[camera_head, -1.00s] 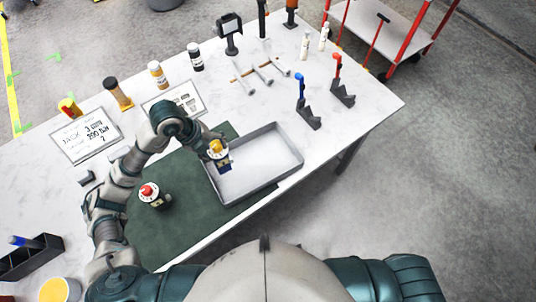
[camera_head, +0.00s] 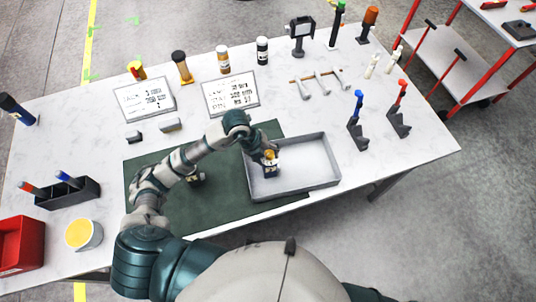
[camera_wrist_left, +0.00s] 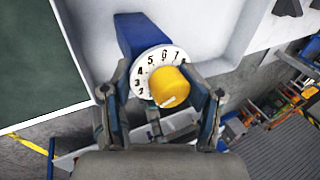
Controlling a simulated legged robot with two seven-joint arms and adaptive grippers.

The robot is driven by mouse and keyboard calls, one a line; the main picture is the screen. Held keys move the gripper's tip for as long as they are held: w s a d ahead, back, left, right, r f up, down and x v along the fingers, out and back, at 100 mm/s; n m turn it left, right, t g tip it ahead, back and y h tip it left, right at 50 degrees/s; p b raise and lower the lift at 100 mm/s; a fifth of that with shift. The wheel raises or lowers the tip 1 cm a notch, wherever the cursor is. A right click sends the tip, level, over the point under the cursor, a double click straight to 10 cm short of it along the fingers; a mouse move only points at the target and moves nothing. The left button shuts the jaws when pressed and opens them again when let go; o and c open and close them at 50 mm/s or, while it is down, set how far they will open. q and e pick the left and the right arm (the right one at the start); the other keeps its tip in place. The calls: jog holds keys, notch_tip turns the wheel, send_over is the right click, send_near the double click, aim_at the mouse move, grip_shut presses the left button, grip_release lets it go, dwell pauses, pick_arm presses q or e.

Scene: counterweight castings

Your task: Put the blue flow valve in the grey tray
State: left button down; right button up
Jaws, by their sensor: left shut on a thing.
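The blue flow valve has a blue body, a white numbered dial and a yellow knob (camera_wrist_left: 170,87). In the head view the valve (camera_head: 271,170) is at my left gripper, over the left end of the grey tray (camera_head: 310,193). My left gripper (camera_wrist_left: 165,100) is shut on the valve, with one finger on each side of the dial and knob. The pale tray floor (camera_wrist_left: 200,25) shows behind the valve in the wrist view. I cannot tell whether the valve touches the tray floor. My right gripper is out of view.
A green mat (camera_head: 225,200) lies left of the tray. Blue-handled (camera_head: 356,120) and red-handled (camera_head: 400,110) clamp-like items stand right of the tray. Most of the tray floor is empty.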

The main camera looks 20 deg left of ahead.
pick_arm(q)
jog(key=shift+c, duration=1.2)
grip_release()
jog(key=shift+r, duration=0.1)
jog(key=shift+a+r, duration=0.15)
jog(key=shift+r, duration=0.15)
jog(key=v, duration=1.1)
jog(key=shift+b, duration=0.35)
jog(key=shift+s+r, duration=0.1)
jog(key=shift+r, duration=0.05)
